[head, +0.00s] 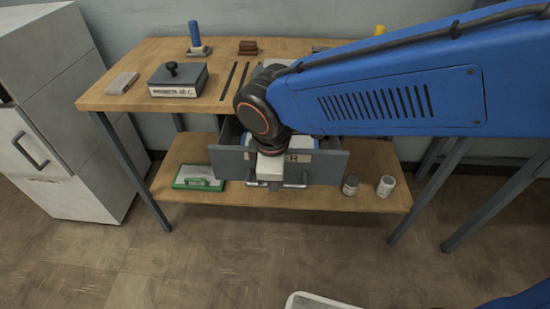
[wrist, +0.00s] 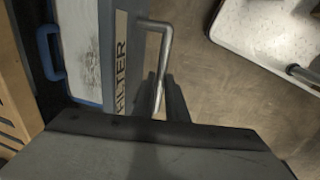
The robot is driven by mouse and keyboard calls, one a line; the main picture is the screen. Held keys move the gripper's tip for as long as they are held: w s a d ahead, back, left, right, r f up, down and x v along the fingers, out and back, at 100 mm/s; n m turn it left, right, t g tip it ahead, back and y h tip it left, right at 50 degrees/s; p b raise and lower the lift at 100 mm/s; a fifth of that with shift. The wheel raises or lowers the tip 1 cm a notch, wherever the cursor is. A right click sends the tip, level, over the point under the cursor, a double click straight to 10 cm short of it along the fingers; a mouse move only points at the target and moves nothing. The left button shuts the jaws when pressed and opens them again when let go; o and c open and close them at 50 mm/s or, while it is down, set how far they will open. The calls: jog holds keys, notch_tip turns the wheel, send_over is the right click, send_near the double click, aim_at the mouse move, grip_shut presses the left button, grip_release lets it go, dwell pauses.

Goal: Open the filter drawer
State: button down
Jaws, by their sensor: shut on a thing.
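The filter drawer (head: 329,168) is a grey drawer under the wooden tabletop. It stands pulled out, with its side walls showing behind the front. The wrist view shows its front with the FILTER label (wrist: 120,65) and a metal bar handle (wrist: 163,65). A blue-framed filter with a pale face (wrist: 80,48) lies inside the drawer. My gripper (head: 270,180) is at the middle of the drawer front, shut on the handle (head: 297,186). It hides the handle's middle and part of the label.
A lower shelf (head: 260,197) holds a green tray (head: 198,178), a dark-lidded jar (head: 350,186) and a white cup (head: 386,186). A white cabinet (head: 60,110) stands at the left. The floor (head: 210,260) in front of the drawer is mostly clear.

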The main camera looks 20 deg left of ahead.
jog(key=s+d, duration=0.2)
jog(key=s, duration=0.8)
jog(key=shift+d, duration=0.2)
jog(key=c, duration=1.8)
grip_release()
jog(key=shift+o, duration=0.2)
jog(key=shift+r, duration=0.1)
jog(key=s+r, duration=0.3)
jog(key=r, duration=1.4)
jog(key=shift+s+d, duration=0.15)
jog(key=shift+d, duration=0.25)
